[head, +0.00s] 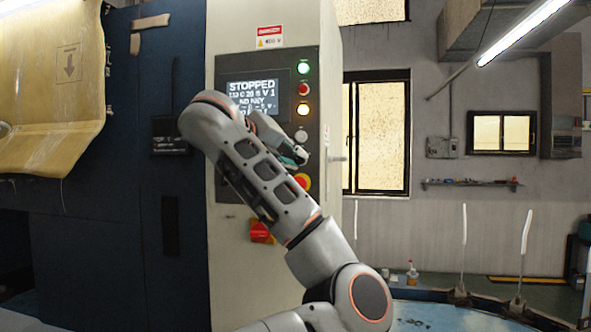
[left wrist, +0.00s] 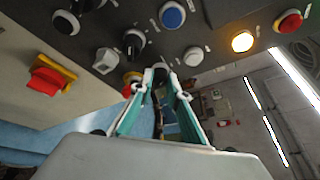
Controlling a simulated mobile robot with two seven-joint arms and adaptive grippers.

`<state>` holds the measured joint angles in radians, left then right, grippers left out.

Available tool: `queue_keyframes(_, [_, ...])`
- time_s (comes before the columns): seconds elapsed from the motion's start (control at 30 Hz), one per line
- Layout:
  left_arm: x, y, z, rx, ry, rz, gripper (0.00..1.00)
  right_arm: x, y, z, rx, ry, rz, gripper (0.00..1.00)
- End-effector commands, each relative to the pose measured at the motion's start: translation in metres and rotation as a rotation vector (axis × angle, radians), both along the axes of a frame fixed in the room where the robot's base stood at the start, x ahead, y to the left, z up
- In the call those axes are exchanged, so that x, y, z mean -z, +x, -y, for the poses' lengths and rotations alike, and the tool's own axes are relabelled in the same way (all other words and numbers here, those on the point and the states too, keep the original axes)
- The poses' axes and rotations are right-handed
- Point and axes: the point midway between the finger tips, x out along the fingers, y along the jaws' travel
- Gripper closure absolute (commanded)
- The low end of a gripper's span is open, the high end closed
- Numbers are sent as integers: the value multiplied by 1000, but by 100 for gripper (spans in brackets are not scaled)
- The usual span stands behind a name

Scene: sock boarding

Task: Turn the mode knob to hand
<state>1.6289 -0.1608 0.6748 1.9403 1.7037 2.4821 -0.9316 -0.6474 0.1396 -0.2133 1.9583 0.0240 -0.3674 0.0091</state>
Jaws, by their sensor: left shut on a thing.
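My left gripper (head: 300,157) is at the right side of the control panel (head: 311,107), below the white button (head: 301,135). In the left wrist view its teal fingers (left wrist: 161,74) close together at the panel, on what looks like the mode knob. The fingertips mostly hide this knob, so its setting cannot be read. A black knob (left wrist: 134,40) stands beside the fingertips. My right gripper is not in view.
A red and yellow stop button (head: 304,183) sits just below my gripper. A red rotary switch (head: 261,231) is lower down. The screen (head: 251,98) reads "STOPPED".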

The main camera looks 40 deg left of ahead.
Motion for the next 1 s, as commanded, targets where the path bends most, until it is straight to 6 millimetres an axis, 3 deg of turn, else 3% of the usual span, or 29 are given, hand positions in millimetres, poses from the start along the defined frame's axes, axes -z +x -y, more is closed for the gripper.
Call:
queue_keyframes(0.03, [6, 1, -1, 0, -31, 15, 100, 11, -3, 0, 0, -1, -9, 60])
queue_keyframes(0.27, [5, 1, -1, 1, -146, 78, 100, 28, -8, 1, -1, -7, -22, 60])
queue_keyframes(1.0, [2, -1, -1, 1, -223, 123, 100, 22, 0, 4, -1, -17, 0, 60])
